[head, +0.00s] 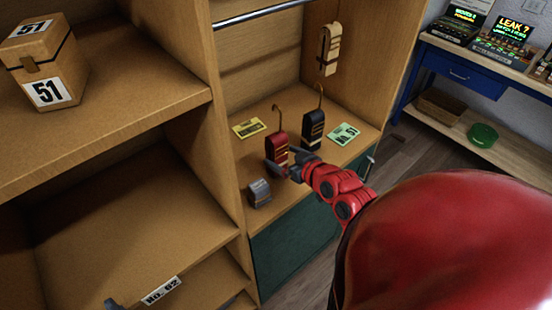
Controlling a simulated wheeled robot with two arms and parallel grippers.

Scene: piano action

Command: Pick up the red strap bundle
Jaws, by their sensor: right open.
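The red strap bundle (277,146), with gold bands and a brass hook on top, stands upright on the lower shelf of the wooden cabinet. My right gripper (284,163) is open at the bundle's lower front and right side. Its fingers overlap the bundle's lower part in the picture, and I cannot tell whether they touch it. My left gripper is not in view.
A dark blue strap bundle (313,130) stands close on the right, and a cream bundle (329,50) hangs above. A small grey block (259,192) sits in front. The cabinet divider (205,120) rises on the left.

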